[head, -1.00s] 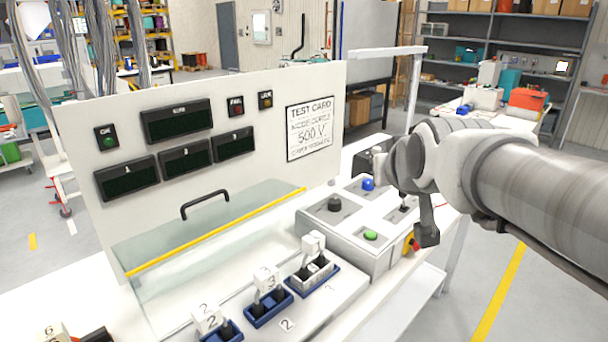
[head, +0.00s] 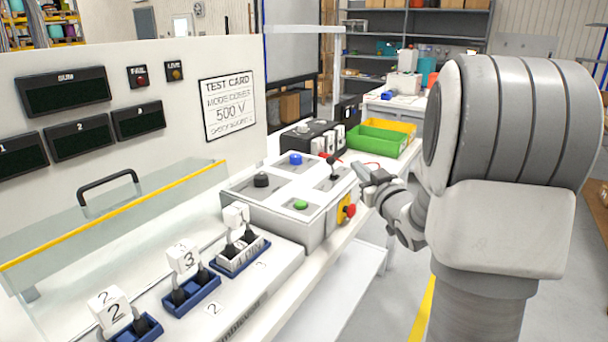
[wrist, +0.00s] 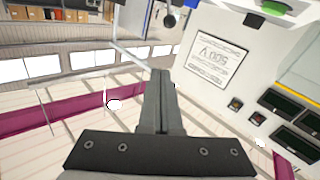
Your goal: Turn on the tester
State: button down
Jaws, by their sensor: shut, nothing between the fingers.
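The tester has an upright white panel (head: 150,130) with dark displays and a grey-white control box (head: 270,215) in front of its right end. The box top carries a black knob (head: 261,180), a blue button (head: 295,159), a black lever (head: 332,170) and a green button (head: 300,204). A red mushroom button on a yellow plate (head: 347,209) is on its right side. My gripper (head: 360,169) is beside the box's right edge, near the lever, apparently not touching it. In the wrist view its fingers (wrist: 160,75) are shut and empty, with the green button (wrist: 275,8) at the top.
The test card (head: 229,104) reads 500 V. Numbered plugs sit in blue holders (head: 192,297) along the bench front. A clear guard with a yellow edge (head: 110,218) stands before the panel. Green and yellow bins (head: 380,137) lie behind the box. Floor is open at right.

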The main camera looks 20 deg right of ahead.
aim_at(334, 161)
notch_tip(334, 161, down, 6)
jog(key=s+d+y+b, duration=0.1)
jog(key=y, duration=0.1)
jog(key=shift+s+d, duration=0.15)
jog(key=shift+s, duration=0.2)
jog(key=w, duration=0.4)
jog(key=w+b, duration=0.1)
jog(key=w, duration=0.9)
jog(key=shift+a+r, duration=0.3)
jog(key=shift+r, duration=0.05)
jog(key=shift+d+r+p, duration=0.1)
jog(key=shift+r+p, duration=0.2)
jog(key=shift+p, duration=0.15)
